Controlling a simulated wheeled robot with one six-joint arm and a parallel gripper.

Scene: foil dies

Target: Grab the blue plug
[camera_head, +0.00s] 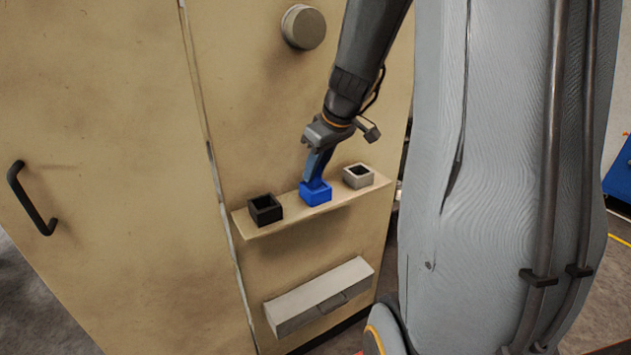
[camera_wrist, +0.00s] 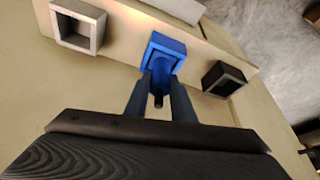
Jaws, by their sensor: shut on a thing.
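The plug still appears at shelf level. The fingers hide part of it, and I cannot tell whether it touches the shelf.
The shelf (camera_head: 285,217) juts from a beige cabinet (camera_head: 110,150). A black square holder (camera_head: 265,209) stands left of the plug and a grey one (camera_head: 358,176) right. A round knob (camera_head: 303,27) is above, a grey drawer (camera_head: 320,297) below, and a black handle (camera_head: 32,198) far left.

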